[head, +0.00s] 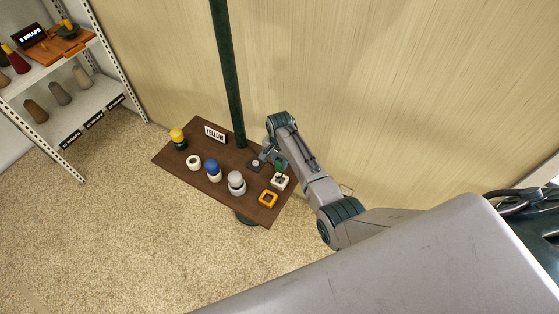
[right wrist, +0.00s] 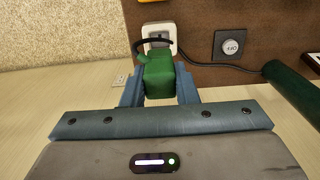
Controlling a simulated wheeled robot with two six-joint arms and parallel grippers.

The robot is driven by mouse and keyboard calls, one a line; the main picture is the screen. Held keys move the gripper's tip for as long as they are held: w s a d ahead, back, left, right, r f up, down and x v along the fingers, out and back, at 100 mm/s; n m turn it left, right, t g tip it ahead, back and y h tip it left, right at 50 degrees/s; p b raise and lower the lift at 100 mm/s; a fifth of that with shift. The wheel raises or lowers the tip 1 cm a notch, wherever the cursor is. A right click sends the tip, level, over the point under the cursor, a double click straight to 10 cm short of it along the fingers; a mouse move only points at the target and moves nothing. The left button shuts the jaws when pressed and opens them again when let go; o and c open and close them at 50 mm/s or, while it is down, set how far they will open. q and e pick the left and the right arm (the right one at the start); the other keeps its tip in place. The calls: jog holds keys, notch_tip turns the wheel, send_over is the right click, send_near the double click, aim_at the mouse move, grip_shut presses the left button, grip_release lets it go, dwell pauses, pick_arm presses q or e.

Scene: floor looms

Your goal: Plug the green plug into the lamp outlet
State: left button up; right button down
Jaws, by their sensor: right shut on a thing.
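The green plug (right wrist: 159,76) is between the two fingers of my right gripper (right wrist: 160,88) in the right wrist view. It also shows small in the head view (head: 279,166). My right gripper (head: 275,160) is shut on it, over the right end of a brown board. A white square outlet (right wrist: 159,34) lies directly beyond the plug in the right wrist view; it shows in the head view too (head: 280,183). The plug covers part of its face, and I cannot tell whether the plug is in it. I cannot read a lamp marking. My left gripper is not in view.
The brown board (head: 219,178) also carries an orange square frame (head: 268,198), a dark square plate (head: 256,164), yellow, blue and grey-topped pieces, a white ring (head: 193,162) and a sign (head: 215,133). A dark green pole (head: 228,75) stands behind. A shelf (head: 84,95) is at left.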

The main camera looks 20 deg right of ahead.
aim_at(280, 170)
jog(key=shift+f+b, duration=1.9)
jog(key=shift+f, duration=0.95)
jog(key=shift+p, duration=0.7)
jog(key=shift+f+b, duration=1.15)
jog(key=shift+f, duration=0.55)
jog(key=c, duration=1.1)
grip_release()
jog(key=shift+o, duration=0.2)
jog(key=shift+r, duration=0.1)
notch_tip(280, 170, up, 11)
jog(key=shift+f+b, duration=0.15)
jog(key=shift+b, duration=0.35)
